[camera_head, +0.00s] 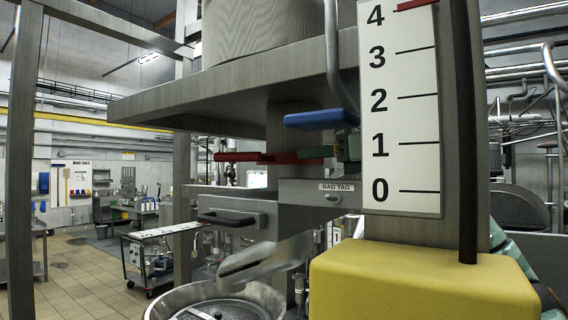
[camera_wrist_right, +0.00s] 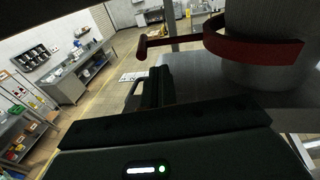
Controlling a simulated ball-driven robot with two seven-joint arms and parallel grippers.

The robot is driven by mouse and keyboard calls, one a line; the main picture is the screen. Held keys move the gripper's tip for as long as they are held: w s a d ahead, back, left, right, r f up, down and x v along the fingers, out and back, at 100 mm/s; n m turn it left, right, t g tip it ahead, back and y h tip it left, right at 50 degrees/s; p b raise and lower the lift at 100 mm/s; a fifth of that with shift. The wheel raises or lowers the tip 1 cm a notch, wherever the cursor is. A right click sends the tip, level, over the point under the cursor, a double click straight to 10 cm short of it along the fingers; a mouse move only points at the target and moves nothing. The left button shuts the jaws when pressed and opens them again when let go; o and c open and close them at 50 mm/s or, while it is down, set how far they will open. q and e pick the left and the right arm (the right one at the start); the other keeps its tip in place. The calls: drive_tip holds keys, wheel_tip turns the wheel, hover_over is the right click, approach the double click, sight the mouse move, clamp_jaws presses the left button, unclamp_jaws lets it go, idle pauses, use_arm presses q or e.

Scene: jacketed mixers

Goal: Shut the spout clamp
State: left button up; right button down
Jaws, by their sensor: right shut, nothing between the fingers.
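The spout clamp is a red band with a bar (camera_head: 238,157) around the grey spout (camera_head: 292,122) under the hopper plate. In the right wrist view the red band (camera_wrist_right: 250,48) curves around the wide spout, and its bar ends in a red knob (camera_wrist_right: 142,47) standing out to the left. My right gripper (camera_head: 348,148) shows as a small dark green piece right of the clamp, mostly hidden behind the scale board. In the wrist view its dark fingers (camera_wrist_right: 160,86) are shut and empty, below the red bar and apart from it.
Below are a grey drawer (camera_head: 238,207) with a dark handle, a bag tag box (camera_head: 322,198) and a sloped chute over a round sieve pan (camera_head: 215,300). A numbered scale (camera_head: 400,110) and yellow block (camera_head: 420,285) block the right.

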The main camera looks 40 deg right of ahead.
drive_tip(key=v, duration=0.8)
drive_tip(key=shift+s+b, duration=0.15)
drive_tip(key=shift+b, duration=0.2)
